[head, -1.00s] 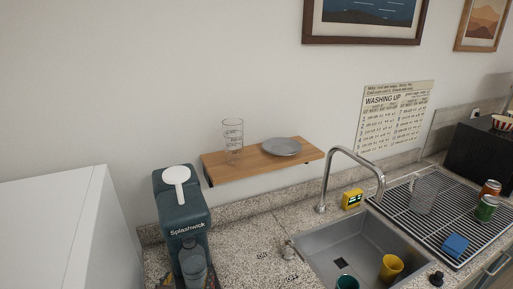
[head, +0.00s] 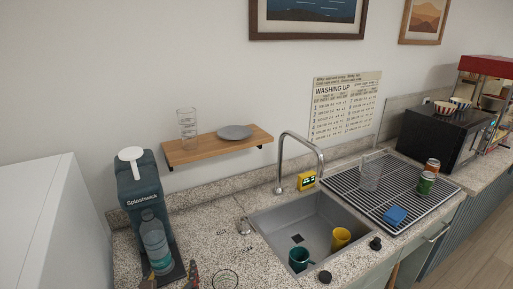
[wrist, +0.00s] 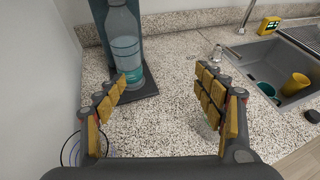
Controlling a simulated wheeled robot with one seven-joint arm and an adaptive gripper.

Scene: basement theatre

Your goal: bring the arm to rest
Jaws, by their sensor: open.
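My gripper (wrist: 172,88) is open and empty in the wrist view, with its two padded fingers spread over the speckled counter (wrist: 165,125). A clear blue-tinted bottle (wrist: 124,50) stands beyond the left finger on the base of the dark teal drink machine (head: 137,182). The bottle also shows in the head view (head: 156,243). In the head view only the tips of my gripper (head: 208,277) show at the bottom edge. A clear round rim (wrist: 72,150) is partly hidden behind the left finger.
The sink (head: 312,222) holds a yellow cup (head: 341,238) and a teal mug (head: 299,260). A drying rack (head: 388,180) carries a clear glass, two cans and a blue sponge. A wooden shelf (head: 205,150) is on the wall. A white cabinet (head: 40,225) stands at the left.

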